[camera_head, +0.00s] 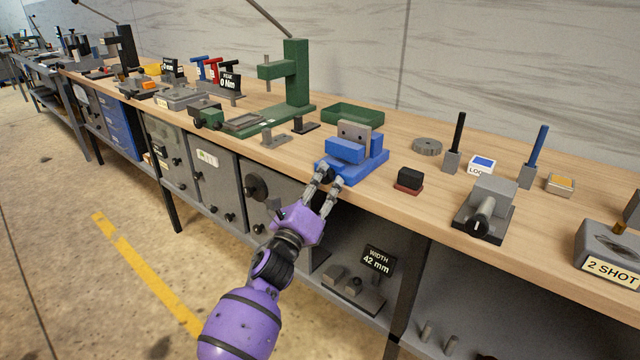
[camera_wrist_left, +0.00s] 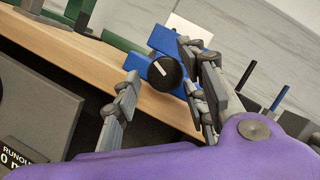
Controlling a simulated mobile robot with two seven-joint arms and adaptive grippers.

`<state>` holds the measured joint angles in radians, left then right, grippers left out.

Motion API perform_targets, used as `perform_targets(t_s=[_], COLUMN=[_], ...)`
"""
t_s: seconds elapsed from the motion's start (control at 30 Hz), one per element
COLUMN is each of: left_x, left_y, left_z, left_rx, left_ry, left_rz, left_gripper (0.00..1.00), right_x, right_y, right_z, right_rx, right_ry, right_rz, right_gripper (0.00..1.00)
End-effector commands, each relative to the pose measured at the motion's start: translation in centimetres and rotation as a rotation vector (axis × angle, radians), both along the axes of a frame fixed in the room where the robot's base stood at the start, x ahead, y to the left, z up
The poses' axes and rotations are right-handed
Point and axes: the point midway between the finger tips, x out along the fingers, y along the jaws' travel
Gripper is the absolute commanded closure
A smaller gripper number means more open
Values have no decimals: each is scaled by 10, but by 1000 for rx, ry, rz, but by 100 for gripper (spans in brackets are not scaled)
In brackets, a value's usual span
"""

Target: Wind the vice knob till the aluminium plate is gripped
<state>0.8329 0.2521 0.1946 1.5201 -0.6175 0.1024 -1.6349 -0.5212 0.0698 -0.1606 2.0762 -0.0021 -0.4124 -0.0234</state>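The blue vice (camera_head: 368,166) stands near the front edge of the bench. The grey aluminium plate (camera_head: 354,131) stands upright at its jaws; I cannot tell whether both jaws touch it. The black vice knob (camera_head: 325,174) faces the bench's front. In the left wrist view the knob (camera_wrist_left: 165,73) shows a white mark pointing to the upper left. My left gripper (camera_head: 324,178) is open, with its fingers on either side of the knob. In the wrist view a gap shows between the left finger and the knob; the right finger is close beside it. My right gripper is not in view.
A small black block on a red base (camera_head: 409,181) and a grey clamp (camera_head: 485,208) stand right of the vice. A green tray (camera_head: 352,113) and green stand (camera_head: 296,80) are behind. A "WIDTH 42 mm" sign (camera_head: 378,260) sits below the bench.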

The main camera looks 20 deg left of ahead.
Motion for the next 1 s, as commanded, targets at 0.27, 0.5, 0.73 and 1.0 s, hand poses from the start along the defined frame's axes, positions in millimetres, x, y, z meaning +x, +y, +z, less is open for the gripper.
perform_targets(t_s=[0.27, 0.5, 0.73, 1.0], left_x=[0, 0, -1, -2], left_y=[1, 1, 1, -2], left_z=[-1, -1, 1, 3], left_rx=[0, -25, -127, -347], left_ry=[1, 12, 50, 130], left_rz=[1, 4, 5, 7], left_gripper=[99, 99, 99, 99], right_x=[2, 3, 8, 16], right_y=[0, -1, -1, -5], right_z=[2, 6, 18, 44], right_rx=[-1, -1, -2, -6], right_ry=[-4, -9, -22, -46], right_rz=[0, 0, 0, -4], right_gripper=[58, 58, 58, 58])
